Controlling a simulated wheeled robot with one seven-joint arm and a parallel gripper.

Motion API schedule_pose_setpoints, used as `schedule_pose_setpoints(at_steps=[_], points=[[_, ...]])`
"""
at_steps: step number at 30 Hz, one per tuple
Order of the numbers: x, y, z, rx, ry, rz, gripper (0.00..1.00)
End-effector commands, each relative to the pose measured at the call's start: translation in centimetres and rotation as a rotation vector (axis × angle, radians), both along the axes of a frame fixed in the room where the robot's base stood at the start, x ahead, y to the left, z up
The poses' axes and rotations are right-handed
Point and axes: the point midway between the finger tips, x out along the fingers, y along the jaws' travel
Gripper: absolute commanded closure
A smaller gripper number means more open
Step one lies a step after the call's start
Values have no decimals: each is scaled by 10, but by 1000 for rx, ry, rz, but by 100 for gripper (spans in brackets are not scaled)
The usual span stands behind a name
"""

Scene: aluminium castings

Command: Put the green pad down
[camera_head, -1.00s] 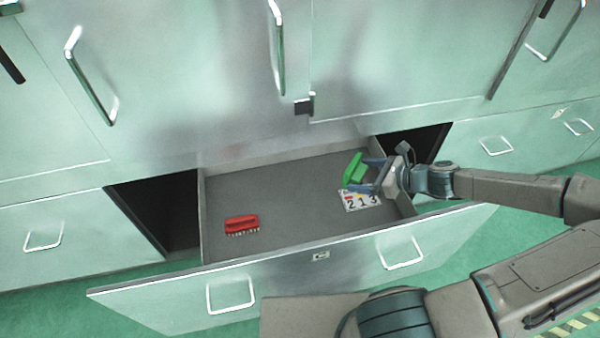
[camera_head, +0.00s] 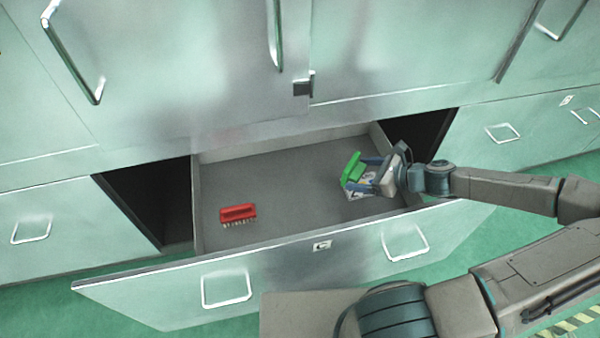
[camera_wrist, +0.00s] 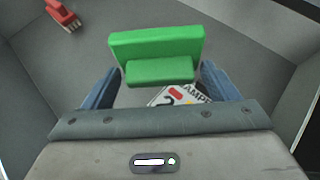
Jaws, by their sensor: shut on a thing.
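The green pad (camera_head: 352,170) is a bright green block with a flat plate and a narrower grip part. It also shows in the wrist view (camera_wrist: 158,48), between the blue fingers. My gripper (camera_head: 369,172) is shut on it inside the open drawer (camera_head: 290,185), toward the drawer's right side. In the wrist view my gripper (camera_wrist: 158,88) has a finger on each side of the pad's grip part. I cannot tell whether the pad touches the drawer floor.
A white number card (camera_head: 360,191) lies under my gripper, partly hidden; it shows in the wrist view too (camera_wrist: 180,97). A red brush (camera_head: 238,213) lies on the left of the drawer. The middle of the drawer floor is clear. The drawer walls stand around.

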Motion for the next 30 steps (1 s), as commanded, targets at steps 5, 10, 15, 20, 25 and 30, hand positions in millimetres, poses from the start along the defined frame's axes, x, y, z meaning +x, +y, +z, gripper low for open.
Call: schedule_pose_setpoints(at_steps=[5, 10, 15, 20, 25, 30], points=[[11, 18, -3, 1, -2, 6, 37], [34, 54, -3, 1, -2, 9, 37], [56, 88, -3, 1, -1, 7, 37], [76, 118, -2, 0, -2, 5, 37], [96, 146, -2, 0, -2, 5, 37], [100, 151, -26, 3, 1, -1, 37]])
